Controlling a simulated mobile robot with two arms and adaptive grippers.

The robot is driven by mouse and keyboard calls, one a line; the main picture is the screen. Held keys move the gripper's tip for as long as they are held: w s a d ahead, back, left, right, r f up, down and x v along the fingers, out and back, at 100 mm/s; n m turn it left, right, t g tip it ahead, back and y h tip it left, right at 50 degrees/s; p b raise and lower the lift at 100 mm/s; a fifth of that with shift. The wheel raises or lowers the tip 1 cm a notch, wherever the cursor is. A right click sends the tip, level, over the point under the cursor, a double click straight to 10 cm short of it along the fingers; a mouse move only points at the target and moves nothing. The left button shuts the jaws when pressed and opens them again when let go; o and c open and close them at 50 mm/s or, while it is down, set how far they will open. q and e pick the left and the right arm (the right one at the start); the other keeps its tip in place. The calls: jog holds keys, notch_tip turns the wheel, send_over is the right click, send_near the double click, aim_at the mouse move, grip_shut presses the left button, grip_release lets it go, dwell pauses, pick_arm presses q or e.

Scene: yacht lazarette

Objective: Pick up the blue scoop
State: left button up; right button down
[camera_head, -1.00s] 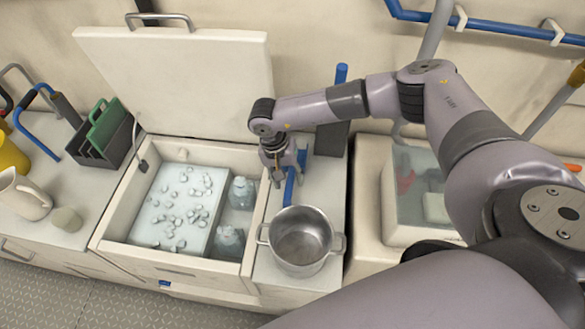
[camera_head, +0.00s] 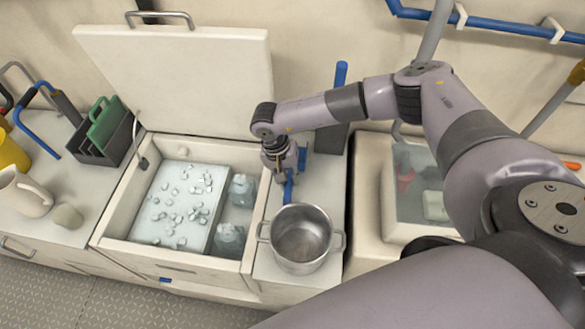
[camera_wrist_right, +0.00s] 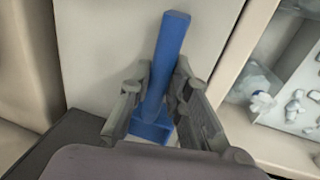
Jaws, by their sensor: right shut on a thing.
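The fingers are shut on the scoop from both sides. I cannot tell whether it is clear of the counter. My left gripper is not in view.
A metal pot (camera_head: 302,240) stands just in front of the gripper. The open ice bin (camera_head: 120,215) is to the left, with its lid (camera_head: 185,80) raised behind. A glass-topped box (camera_head: 415,205) is to the right. A dark block (camera_head: 331,137) stands behind.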

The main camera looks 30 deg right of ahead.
jog(key=shift+r, duration=0.15)
notch_tip(320, 180, up, 20)
jog(key=b, duration=0.3)
dwell(0.4)
jog(key=shift+a, duration=0.15)
dwell(0.3)
